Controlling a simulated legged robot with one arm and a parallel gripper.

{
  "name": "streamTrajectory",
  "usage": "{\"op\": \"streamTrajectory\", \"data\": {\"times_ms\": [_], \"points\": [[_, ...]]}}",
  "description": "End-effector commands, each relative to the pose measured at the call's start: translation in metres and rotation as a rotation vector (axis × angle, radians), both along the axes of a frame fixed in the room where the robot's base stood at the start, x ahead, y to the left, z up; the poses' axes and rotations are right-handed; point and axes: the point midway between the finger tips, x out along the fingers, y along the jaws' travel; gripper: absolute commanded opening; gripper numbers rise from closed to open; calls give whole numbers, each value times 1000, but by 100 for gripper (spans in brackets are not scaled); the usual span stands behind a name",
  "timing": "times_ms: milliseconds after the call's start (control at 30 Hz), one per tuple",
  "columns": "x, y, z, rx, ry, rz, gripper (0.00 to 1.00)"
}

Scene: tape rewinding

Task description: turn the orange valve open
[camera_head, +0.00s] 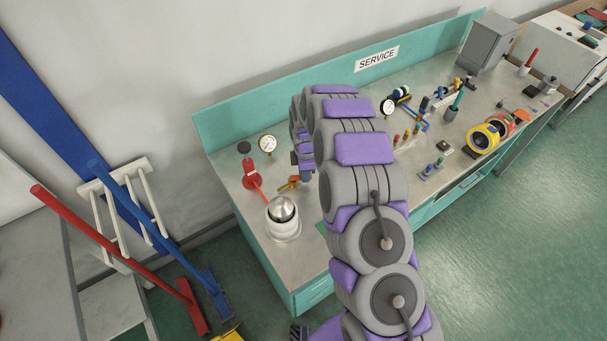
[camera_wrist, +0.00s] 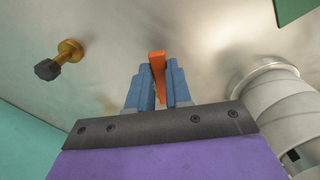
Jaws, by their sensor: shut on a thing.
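The orange valve handle (camera_wrist: 157,63) stands between the two blue fingers of my gripper (camera_wrist: 157,88) in the wrist view. The fingers are shut on it, and its orange top sticks out beyond them. Its lower part is hidden between the fingers. In the head view my gripper (camera_head: 304,172) is at the left part of the service bench, beside a small orange and brass fitting (camera_head: 289,183). My arm hides part of this area.
A brass knob with a black end (camera_wrist: 60,60) is left of my gripper. A white cylinder (camera_wrist: 280,100) is close on the right.

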Motion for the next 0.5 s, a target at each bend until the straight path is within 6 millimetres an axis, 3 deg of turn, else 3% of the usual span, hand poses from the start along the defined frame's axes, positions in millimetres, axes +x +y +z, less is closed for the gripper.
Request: {"op": "streamTrajectory", "data": {"times_ms": [500], "points": [[20,2,1,-1,-5,385,0]]}}
